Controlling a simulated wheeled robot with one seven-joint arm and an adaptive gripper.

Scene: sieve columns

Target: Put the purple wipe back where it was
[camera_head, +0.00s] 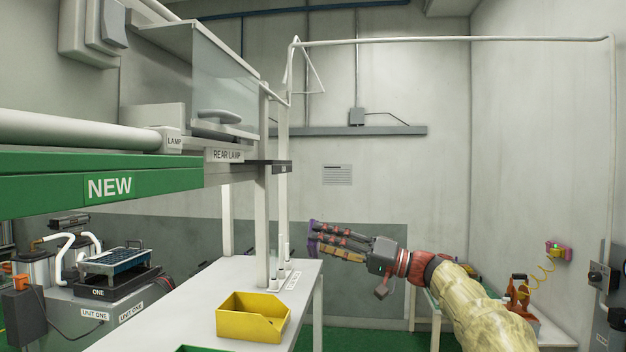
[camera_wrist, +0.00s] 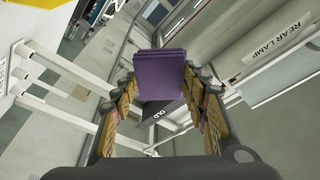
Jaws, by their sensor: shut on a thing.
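The purple wipe (camera_wrist: 159,74) is a flat purple square held between the fingertips of my gripper (camera_wrist: 160,95) in the wrist view. In the head view only a small purple edge of the wipe (camera_head: 313,238) shows beyond the fingers of my gripper (camera_head: 317,240). The gripper is shut on the wipe and is in the air, right of the white posts and above the level of the white table. In the wrist view a dark block marked OLD (camera_wrist: 154,110) shows behind and below the wipe. It also shows as a dark shelf end in the head view (camera_head: 276,167).
A shelf with a green front marked NEW (camera_head: 110,186) and a REAR LAMP label (camera_head: 227,155) stands at left. White posts (camera_head: 283,200) rise near it. A yellow bin (camera_head: 250,325) sits on the white table (camera_head: 190,325). The air right of the posts is mostly clear.

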